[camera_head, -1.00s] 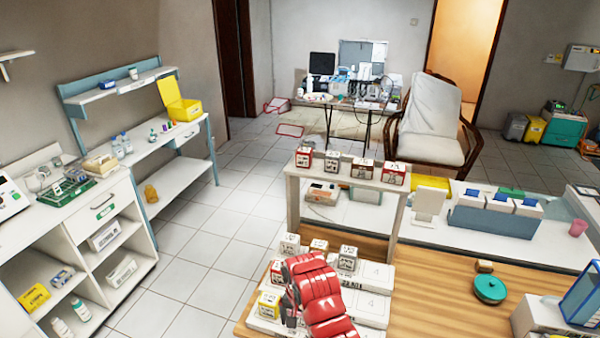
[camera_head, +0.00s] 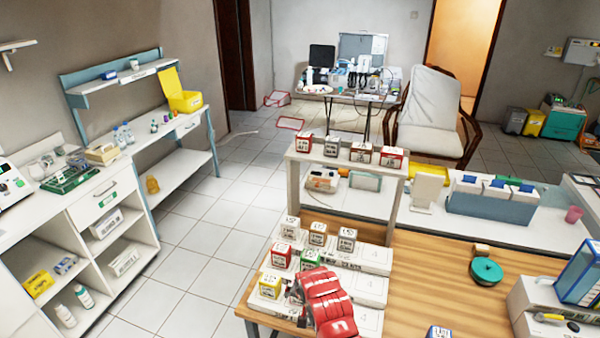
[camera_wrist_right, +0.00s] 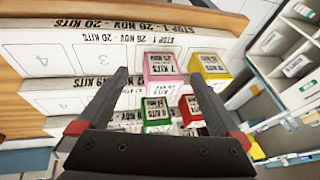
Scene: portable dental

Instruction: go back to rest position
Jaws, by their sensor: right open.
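My right arm is red and reaches in at the bottom centre of the head view, with its dark gripper (camera_head: 297,297) partly hidden beside a yellow kit box (camera_head: 270,286). In the right wrist view the right gripper (camera_wrist_right: 158,76) is open, its two dark fingers spread apart. A pink-topped kit box (camera_wrist_right: 162,66) shows between the fingertips, not gripped. The yellow box (camera_wrist_right: 208,70) is just right of them. A green box (camera_wrist_right: 156,113) and a red box (camera_wrist_right: 190,108) also show between the fingers. My left gripper is not in view.
Kit boxes stand on a stepped white rack (camera_head: 372,258) on the wooden table (camera_head: 430,275). A raised shelf (camera_head: 345,166) with several boxes stands behind. A green round container (camera_head: 486,271) and blue-sided bin (camera_head: 580,285) are at right. Tiled floor is clear at left.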

